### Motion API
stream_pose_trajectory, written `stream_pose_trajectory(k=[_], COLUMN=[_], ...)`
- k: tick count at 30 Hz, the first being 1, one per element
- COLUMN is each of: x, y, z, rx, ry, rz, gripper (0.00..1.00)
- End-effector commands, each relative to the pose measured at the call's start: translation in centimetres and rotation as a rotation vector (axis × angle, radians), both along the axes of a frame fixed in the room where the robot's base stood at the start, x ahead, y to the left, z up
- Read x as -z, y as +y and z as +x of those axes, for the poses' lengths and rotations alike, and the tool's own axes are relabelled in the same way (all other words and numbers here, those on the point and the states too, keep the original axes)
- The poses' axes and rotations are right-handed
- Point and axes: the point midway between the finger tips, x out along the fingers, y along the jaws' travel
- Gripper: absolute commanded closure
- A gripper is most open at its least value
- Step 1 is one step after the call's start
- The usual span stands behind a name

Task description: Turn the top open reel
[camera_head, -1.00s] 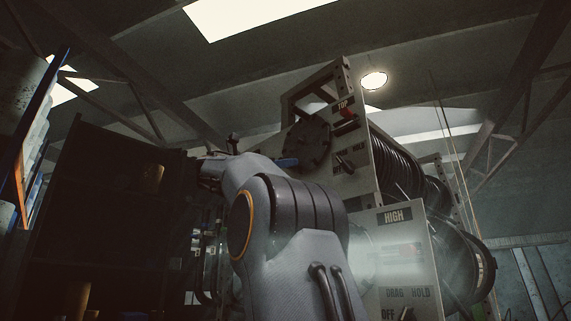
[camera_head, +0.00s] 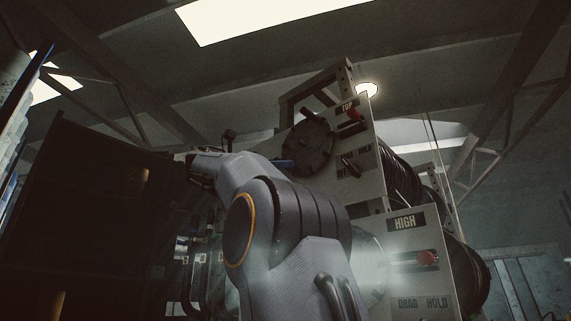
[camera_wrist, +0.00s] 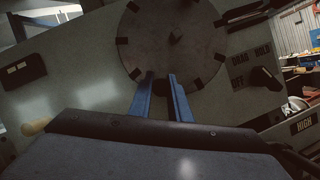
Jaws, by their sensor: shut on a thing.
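The top reel's round dark disc (camera_head: 308,147) is on the slanted grey panel marked TOP (camera_head: 347,107) in the head view. In the wrist view the disc (camera_wrist: 170,38) fills the top middle, with dark lugs around its rim. My gripper (camera_wrist: 160,76) has two blue fingers at the disc's lower rim, shut on it with a narrow gap between them. What lies between the fingertips is hard to make out. In the head view a blue finger (camera_head: 283,163) shows at the disc's lower left; my arm hides the rest of the gripper.
A selector knob (camera_wrist: 265,78) marked DRAG, HOLD and OFF sits right of the disc. A dark cabinet (camera_head: 85,205) stands at the left.

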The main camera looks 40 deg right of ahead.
Motion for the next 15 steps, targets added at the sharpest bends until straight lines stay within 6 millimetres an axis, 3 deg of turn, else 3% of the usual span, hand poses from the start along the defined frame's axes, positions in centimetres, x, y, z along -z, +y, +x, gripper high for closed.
stream_pose_trajectory(k=[7,8,11,15], x=[-0.17,-0.17,-0.13,-0.08], y=[-0.15,-0.16,-0.2,-0.2], z=[-0.13,-0.14,-0.15,-0.13], rx=[0.003,0.003,0.004,0.004], ry=[0.001,0.001,0.001,0.001], rz=[-0.006,-0.006,-0.005,-0.004], gripper=[1.0,0.81,0.65,0.65])
